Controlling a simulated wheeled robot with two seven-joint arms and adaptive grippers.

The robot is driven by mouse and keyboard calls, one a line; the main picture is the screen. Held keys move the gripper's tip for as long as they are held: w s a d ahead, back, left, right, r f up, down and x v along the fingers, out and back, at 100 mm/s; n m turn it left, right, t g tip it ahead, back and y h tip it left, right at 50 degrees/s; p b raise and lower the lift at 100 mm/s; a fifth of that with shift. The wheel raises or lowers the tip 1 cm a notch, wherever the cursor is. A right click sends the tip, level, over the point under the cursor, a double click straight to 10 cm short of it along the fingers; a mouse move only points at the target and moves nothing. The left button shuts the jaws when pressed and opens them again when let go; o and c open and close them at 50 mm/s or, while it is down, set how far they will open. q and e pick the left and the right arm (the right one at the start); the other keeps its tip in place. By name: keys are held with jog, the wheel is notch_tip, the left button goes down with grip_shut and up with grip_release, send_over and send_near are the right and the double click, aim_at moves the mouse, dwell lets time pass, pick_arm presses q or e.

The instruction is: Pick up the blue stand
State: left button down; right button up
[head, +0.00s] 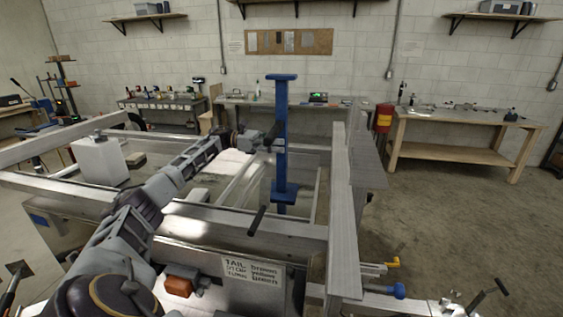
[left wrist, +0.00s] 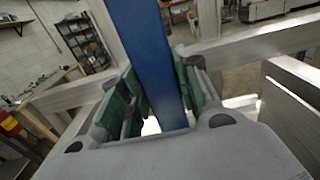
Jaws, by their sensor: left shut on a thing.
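The blue stand (head: 281,140) is a tall upright post with a flat cap on top and a wider foot low down. It stands near the middle of the head view, among the aluminium frame rails. My left gripper (head: 272,140) reaches it from the left and is shut on the post at about mid-height. In the left wrist view the blue stand (left wrist: 148,65) runs between the green-padded fingers of my left gripper (left wrist: 160,95). I cannot tell whether the foot touches anything beneath it. My right gripper is not in view.
Aluminium rails (head: 230,225) surround the stand, with a tall panel (head: 343,210) close on its right. A white box (head: 99,158) sits at the left. A lettered sign (head: 252,271) is in front. A wooden workbench (head: 455,122) stands at the back right, with open floor before it.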

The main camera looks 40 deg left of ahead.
aim_at(277, 113)
pick_arm(q)
jog(key=shift+w+a+r, duration=0.1)
jog(key=shift+a+r, duration=0.05)
jog(key=shift+r, duration=0.1)
jog(key=shift+r, duration=0.15)
jog(key=shift+r+b, duration=0.65)
jog(key=shift+r, duration=4.2)
